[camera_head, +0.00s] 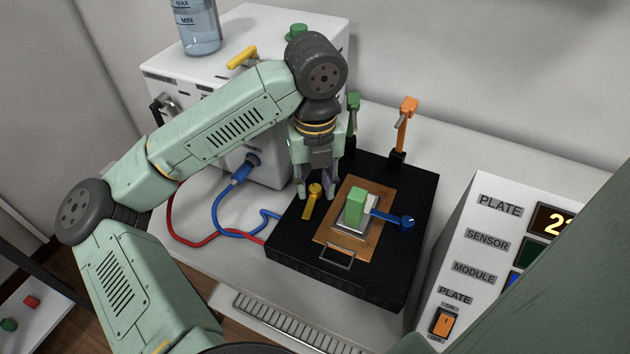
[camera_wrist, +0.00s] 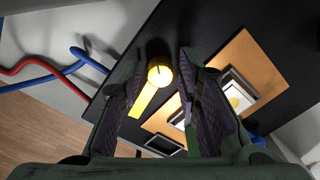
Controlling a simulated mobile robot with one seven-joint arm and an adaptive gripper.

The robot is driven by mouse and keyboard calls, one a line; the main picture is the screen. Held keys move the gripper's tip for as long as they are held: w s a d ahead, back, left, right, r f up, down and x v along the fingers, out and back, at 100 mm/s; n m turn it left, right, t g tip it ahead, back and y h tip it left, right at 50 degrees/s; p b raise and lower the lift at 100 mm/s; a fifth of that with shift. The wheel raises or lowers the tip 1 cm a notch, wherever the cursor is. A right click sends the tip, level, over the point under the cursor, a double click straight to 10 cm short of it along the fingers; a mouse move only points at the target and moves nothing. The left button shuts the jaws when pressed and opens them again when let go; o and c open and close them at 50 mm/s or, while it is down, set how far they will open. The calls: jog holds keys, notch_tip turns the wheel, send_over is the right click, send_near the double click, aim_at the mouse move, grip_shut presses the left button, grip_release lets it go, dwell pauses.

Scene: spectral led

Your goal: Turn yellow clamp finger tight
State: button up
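The yellow clamp (camera_head: 313,201) stands on the black base plate (camera_head: 290,240), left of the copper-coloured plate (camera_head: 328,232). It has a round knob top and a flat yellow arm pointing toward the front. My gripper (camera_head: 314,190) points down just above the clamp. In the wrist view the clamp's round top (camera_wrist: 159,73) lies between my two open fingers (camera_wrist: 160,90), nearer the fingertips, with the yellow arm running down-left. I see a gap on either side of the knob. Whether the fingertips reach down to its height is unclear.
A green block (camera_head: 355,207) sits on the copper-coloured plate, with a blue clamp (camera_head: 392,218) beside it. Green (camera_head: 352,112) and orange (camera_head: 404,122) clamps stand upright behind. Blue (camera_head: 222,214) and red (camera_head: 183,242) hoses lie left. A labelled control box (camera_head: 470,260) stands right.

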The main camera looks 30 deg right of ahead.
grip_shut()
jog(key=shift+f+b, duration=0.1)
jog(key=shift+b, duration=0.4)
jog(key=m+b, duration=0.3)
jog(key=shift+f+b, duration=0.15)
jog(key=shift+b, duration=0.15)
jog(key=m+b, duration=0.4)
jog(key=m, duration=0.1)
jog(key=shift+b, duration=0.3)
jog(key=m+b, duration=0.1)
jog(key=m, duration=0.2)
jog(key=m+b, duration=0.1)
jog(key=m, duration=0.1)
jog(key=shift+r+m, duration=0.2)
jog(key=shift+m, duration=0.2)
jog(key=m+b, duration=0.1)
jog(key=m, duration=0.5)
jog(key=shift+r, duration=0.1)
